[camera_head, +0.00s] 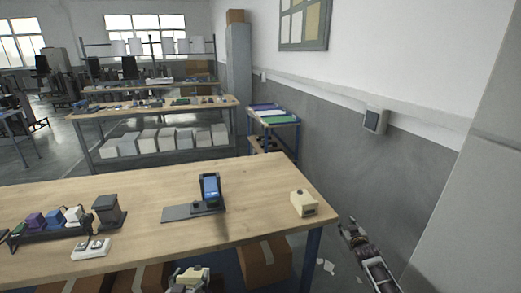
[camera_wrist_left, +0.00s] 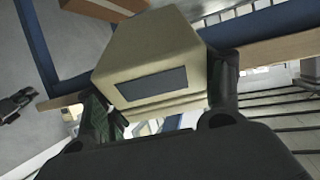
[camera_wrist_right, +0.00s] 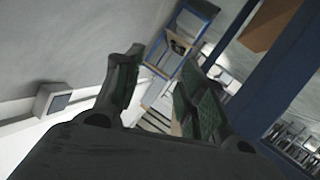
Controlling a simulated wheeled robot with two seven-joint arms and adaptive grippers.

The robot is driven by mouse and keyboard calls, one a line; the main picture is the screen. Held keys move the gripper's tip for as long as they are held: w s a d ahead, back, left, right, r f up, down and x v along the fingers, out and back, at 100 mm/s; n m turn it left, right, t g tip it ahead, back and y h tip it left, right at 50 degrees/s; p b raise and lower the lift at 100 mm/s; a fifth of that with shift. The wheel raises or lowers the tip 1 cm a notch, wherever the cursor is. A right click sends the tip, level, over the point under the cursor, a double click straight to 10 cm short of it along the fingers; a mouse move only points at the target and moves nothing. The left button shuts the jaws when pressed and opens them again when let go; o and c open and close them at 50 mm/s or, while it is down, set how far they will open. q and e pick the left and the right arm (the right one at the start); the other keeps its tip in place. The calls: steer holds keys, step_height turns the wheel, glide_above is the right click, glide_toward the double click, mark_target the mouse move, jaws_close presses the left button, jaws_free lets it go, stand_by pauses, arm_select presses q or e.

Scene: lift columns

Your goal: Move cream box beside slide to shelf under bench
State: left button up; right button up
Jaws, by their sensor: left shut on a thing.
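A cream box (camera_wrist_left: 158,60) with a dark panel is between the fingers of my left gripper (camera_wrist_left: 165,100), which is shut on it. In the head view this box (camera_head: 193,274) shows low at the bottom edge, in front of the bench (camera_head: 260,228). Another cream box (camera_head: 304,204) sits on the bench top near its right end. A dark upright device with a blue face (camera_head: 210,187), perhaps the slide, stands on a grey plate left of that box. My right gripper (camera_wrist_right: 158,90) is open and empty, right of the bench. The shelf under the bench is mostly hidden.
Cardboard boxes (camera_head: 264,262) stand under the bench. A blue bench leg (camera_head: 311,258) is at the right end, near my right arm. Coloured blocks (camera_head: 52,219) and a white socket strip (camera_head: 91,249) lie on the left of the bench. A grey wall (camera_head: 375,170) bounds the right side.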

steer(key=s+a+f+g, duration=0.1)
steer(key=s+f+g, duration=0.2)
steer(key=s+f, duration=1.25)
steer(key=s+a+f+g, duration=0.1)
steer(key=s+f+g, duration=0.2)
steer(key=s+f, duration=1.2)
steer(key=s+a+f+g, duration=0.1)
steer(key=s+f, duration=0.5)
steer(key=s, duration=0.6)
steer(key=s+a+f+g, duration=0.1)
steer(key=s+f+g, duration=0.2)
steer(key=s+f, duration=0.4)
steer(key=s+a+f+g, duration=0.2)
steer(key=s+f, duration=0.4)
steer(key=s, duration=1.2)
steer(key=shift+s+f+g, duration=0.3)
steer(key=shift+f+g, duration=0.05)
steer(key=shift+g, duration=0.15)
